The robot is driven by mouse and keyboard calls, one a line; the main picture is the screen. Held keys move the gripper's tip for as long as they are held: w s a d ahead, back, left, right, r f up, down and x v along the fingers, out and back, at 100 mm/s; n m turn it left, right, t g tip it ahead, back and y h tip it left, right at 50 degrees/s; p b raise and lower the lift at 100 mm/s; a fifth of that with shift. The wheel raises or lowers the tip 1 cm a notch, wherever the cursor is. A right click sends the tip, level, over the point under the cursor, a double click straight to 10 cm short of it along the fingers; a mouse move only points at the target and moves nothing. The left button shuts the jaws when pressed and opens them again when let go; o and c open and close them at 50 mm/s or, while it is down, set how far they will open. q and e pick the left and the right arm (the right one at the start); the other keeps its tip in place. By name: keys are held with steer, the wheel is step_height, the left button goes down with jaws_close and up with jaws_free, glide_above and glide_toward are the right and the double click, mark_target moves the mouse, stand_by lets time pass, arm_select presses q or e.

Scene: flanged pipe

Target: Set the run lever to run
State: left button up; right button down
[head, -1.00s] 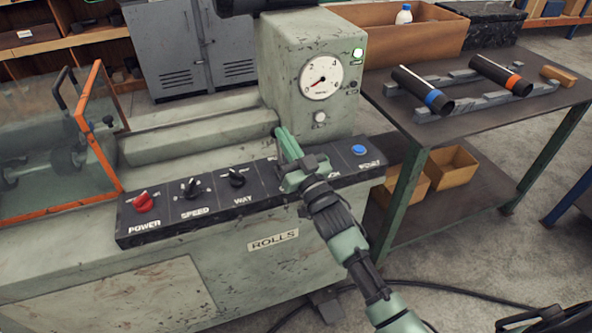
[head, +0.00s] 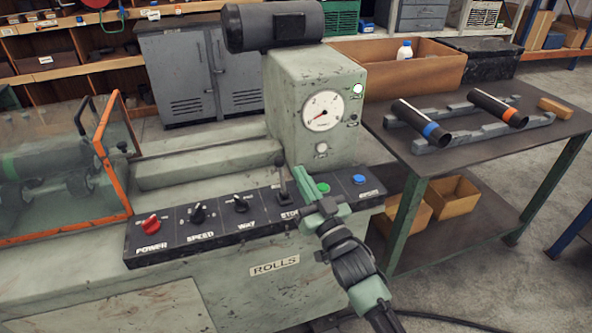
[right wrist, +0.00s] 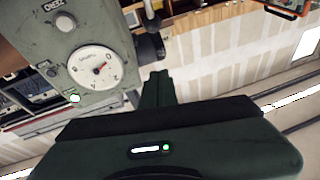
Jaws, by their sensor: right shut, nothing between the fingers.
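The run lever (head: 283,178) is a metal stick with a dark grip, standing roughly upright on the machine's black control panel (head: 265,222). My right gripper (head: 300,181), green and dark, is shut and empty just right of the lever, over the panel. I cannot tell whether it touches the lever. In the right wrist view the closed fingers (right wrist: 157,85) point toward a dark-tipped stick (right wrist: 152,45) that looks like the lever. My left gripper is out of view.
The panel carries a red power knob (head: 151,223), two black knobs, a green button (head: 322,188) and a blue button (head: 359,180). The gauge housing (head: 315,120) rises behind. A table (head: 480,165) with two dark tubes stands to the right.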

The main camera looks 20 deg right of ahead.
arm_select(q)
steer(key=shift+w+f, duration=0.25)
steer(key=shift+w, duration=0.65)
arm_select(e)
steer(key=v, duration=0.2)
steer(key=r+v, duration=0.1)
steer(key=v, duration=0.2)
steer(key=shift+s+d, duration=0.15)
steer(key=shift+s, duration=0.35)
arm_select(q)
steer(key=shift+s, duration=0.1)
